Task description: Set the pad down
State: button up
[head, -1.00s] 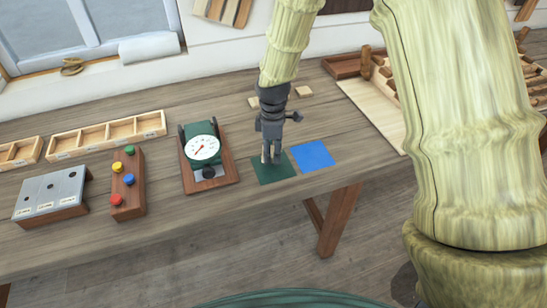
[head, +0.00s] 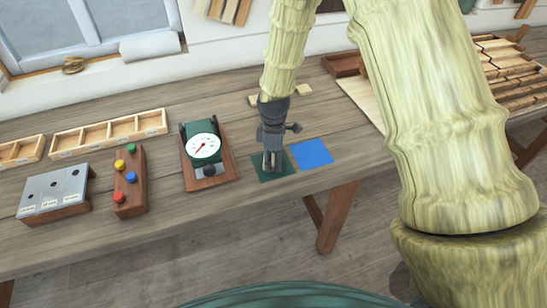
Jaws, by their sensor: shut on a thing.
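My gripper (head: 272,167) points down over the dark green square (head: 265,176) on the workbench, with its fingers close together. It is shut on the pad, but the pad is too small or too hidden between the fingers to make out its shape. The fingertips are at or just above the green square; I cannot tell whether anything touches it. A bright blue square (head: 312,153) lies flat beside the green one, to its right, and is uncovered.
A dial gauge on a wooden base (head: 205,155) stands close on the left. Further left are a block with coloured knobs (head: 130,182) and a metal-topped box (head: 54,192). Two pale wood pieces (head: 304,90) lie behind my gripper. The bench's front edge is near.

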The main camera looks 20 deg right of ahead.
aim_at(273, 160)
jog(key=o, duration=1)
jog(key=shift+r, duration=0.25)
jog(key=shift+r+b, duration=1.85)
jog(key=shift+r, duration=4.05)
